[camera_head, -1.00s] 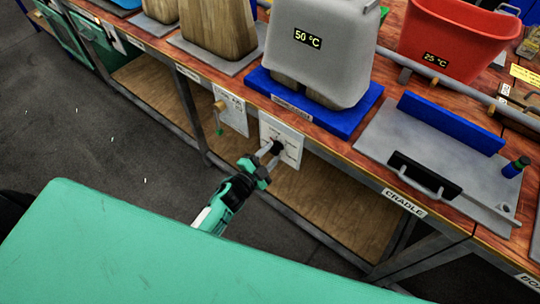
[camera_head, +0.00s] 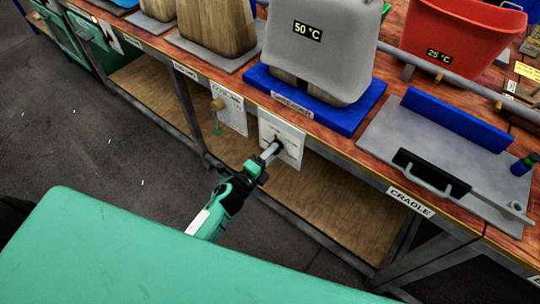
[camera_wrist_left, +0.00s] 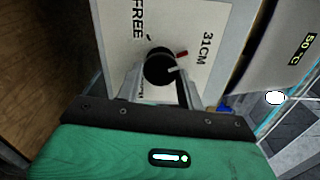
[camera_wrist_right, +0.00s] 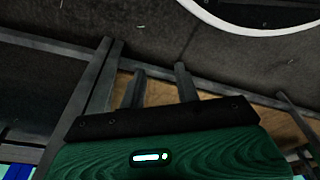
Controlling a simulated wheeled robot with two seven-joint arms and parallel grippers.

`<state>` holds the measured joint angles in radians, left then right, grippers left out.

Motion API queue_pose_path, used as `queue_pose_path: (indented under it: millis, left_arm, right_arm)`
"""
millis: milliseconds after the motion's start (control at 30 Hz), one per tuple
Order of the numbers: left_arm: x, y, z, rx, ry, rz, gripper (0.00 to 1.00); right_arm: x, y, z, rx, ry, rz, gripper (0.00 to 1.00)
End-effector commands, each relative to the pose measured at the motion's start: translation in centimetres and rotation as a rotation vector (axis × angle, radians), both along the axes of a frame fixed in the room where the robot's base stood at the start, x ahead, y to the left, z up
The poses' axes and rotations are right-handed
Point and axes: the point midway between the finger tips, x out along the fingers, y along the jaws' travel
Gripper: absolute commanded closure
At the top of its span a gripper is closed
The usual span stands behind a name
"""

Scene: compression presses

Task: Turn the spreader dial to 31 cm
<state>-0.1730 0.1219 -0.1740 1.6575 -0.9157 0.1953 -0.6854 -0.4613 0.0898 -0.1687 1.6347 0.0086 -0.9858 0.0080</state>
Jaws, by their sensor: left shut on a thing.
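The spreader dial (camera_wrist_left: 160,66) is a round black knob on a white panel (camera_wrist_left: 211,20) below the bench edge. In the left wrist view, "FREE" is printed left of the knob and "31CM" right of it. A small red mark (camera_wrist_left: 182,53) shows at the knob's right side, towards "31CM", and a short white mark is on the knob. My left gripper (camera_head: 270,150) is shut on the knob, with its fingers on either side. In the head view it hides most of the knob. My right gripper (camera_wrist_right: 160,84) is open and empty, shown only in the right wrist view.
The grey cradle plate (camera_head: 385,135) is at right. Open floor lies in front at left.

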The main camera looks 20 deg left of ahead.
Motion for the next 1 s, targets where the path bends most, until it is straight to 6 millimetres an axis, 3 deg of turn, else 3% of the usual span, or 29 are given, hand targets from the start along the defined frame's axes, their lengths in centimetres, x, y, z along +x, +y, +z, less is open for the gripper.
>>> queue_pose_path:
  millis: [667,700,800,1000]
  left_arm:
    - [-0.11,-0.03,-0.22,0.062,-0.019,-0.001,0.85]
    - [-0.11,-0.03,-0.23,0.062,-0.019,-0.001,0.58]
    - [-0.08,-0.02,-0.19,0.061,-0.019,-0.001,0.42]
    - [-0.05,-0.01,-0.11,0.061,-0.021,-0.001,0.42]
  right_arm:
    - [0.42,0.12,1.08,0.002,-0.004,-0.002,0.68]
    - [0.42,0.12,1.08,0.002,-0.004,-0.002,0.68]
    - [0.43,0.12,1.07,0.002,-0.004,-0.002,0.68]
    - [0.42,0.11,1.07,0.002,-0.004,-0.002,0.68]
